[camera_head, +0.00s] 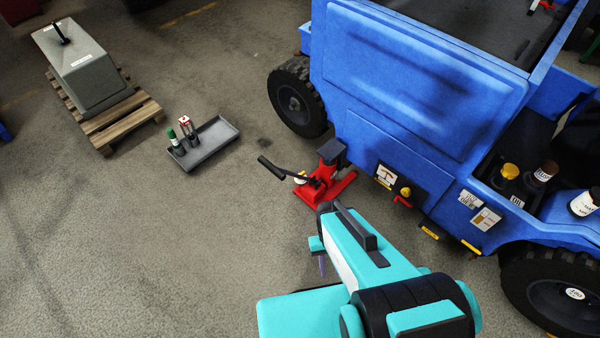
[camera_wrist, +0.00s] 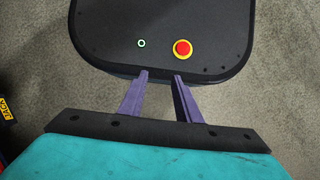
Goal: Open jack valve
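The red jack (camera_head: 328,180) stands on the floor against the side of the blue vehicle, with a dark pad at its top. Its black-gripped handle (camera_head: 271,167) sticks out to the left. A small pale part (camera_head: 300,178) shows on the jack's left side; I cannot tell whether it is the valve. My gripper (camera_wrist: 161,75) has its two purple fingers apart with nothing between them. In the head view, one finger shows below and in front of the jack, apart from it. At the wrist view's left edge, a yellow label (camera_wrist: 6,112) reads JACK.
The blue vehicle (camera_head: 415,90) fills the right side, with bottles on its step. A grey tray (camera_head: 215,143) holding small bottles lies left of the jack. A grey weight block (camera_head: 75,65) sits on a wooden pallet (camera_head: 128,117) at upper left. The floor at lower left is clear.

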